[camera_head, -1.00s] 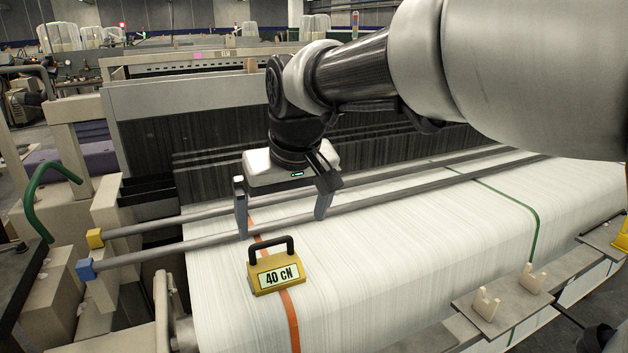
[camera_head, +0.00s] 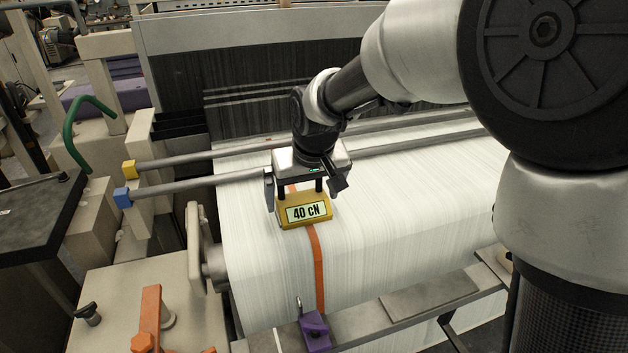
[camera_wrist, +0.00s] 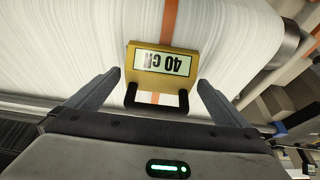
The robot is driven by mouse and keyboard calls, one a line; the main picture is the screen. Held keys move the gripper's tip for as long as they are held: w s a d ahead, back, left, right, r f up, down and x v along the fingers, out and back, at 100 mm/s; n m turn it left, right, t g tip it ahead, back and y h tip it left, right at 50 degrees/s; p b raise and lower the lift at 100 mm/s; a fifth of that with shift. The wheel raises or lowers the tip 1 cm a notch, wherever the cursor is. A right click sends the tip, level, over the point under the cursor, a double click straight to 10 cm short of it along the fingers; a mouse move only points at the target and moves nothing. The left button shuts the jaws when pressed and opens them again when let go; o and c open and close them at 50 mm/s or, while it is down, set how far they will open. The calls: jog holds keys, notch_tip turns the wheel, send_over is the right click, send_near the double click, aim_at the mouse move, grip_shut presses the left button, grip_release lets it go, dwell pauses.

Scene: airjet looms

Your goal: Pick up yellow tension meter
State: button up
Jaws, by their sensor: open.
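The yellow tension meter (camera_head: 305,209) has a white label reading "40 cN" and a black handle on top. It sits on the white yarn sheet (camera_head: 370,230), over an orange stripe (camera_head: 317,262). My gripper (camera_head: 305,196) is open, with its fingers at either side of the meter's handle. In the wrist view the meter (camera_wrist: 161,62) shows upside down, its black handle (camera_wrist: 156,98) between the two open fingers of my gripper (camera_wrist: 158,90). I see a gap between each finger and the handle. The handle's top is hidden by my gripper in the head view.
Two grey rods, one with a yellow end (camera_head: 129,168) and one with a blue end (camera_head: 122,197), run across behind the meter. A purple clamp (camera_head: 314,331) and an orange part (camera_head: 150,322) are at the front. The yarn sheet right of the meter is clear.

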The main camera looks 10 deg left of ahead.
jog(key=shift+x, duration=1.2)
jog(key=shift+r, duration=0.1)
jog(key=c, duration=1.4)
